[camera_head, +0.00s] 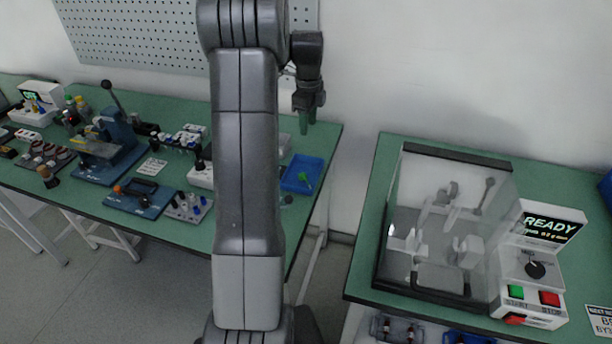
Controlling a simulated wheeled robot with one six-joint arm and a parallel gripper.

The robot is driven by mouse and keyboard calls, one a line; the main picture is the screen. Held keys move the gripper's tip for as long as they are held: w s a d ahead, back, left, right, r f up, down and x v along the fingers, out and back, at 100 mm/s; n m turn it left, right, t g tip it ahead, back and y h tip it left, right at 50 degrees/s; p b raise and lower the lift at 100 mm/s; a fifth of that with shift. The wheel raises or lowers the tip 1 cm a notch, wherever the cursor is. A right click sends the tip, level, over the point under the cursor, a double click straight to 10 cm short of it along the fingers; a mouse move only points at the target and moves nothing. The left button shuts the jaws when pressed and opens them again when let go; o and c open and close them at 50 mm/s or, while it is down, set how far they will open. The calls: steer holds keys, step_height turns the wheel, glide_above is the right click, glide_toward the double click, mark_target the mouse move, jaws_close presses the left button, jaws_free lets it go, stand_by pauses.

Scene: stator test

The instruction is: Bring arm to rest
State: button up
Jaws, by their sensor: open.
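My arm stands upright in the middle of the view, its dark grey links rising past the top edge. My gripper (307,117) hangs down at the end of the arm, right of the large link, with greenish fingertips pointing down. It is open, and I see nothing held in it. It appears above the right end of the left green table (325,140), near a blue tray (303,165) with a green item in it. Part of the left table is hidden behind my arm.
The left table holds a blue press (118,130), a blue fixture (140,200) and several small parts. The right green table (365,245) carries a clear-walled test enclosure (445,225) and a control box (537,265) reading READY. A gap separates the tables. A pegboard (140,35) hangs behind.

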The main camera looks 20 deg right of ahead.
steer(key=p, duration=0.2)
glide_above(308, 174)
step_height(308, 174, down, 13)
steer(key=shift+s, duration=0.15)
steer(key=shift+r+p, duration=1)
steer(key=shift+r, duration=0.65)
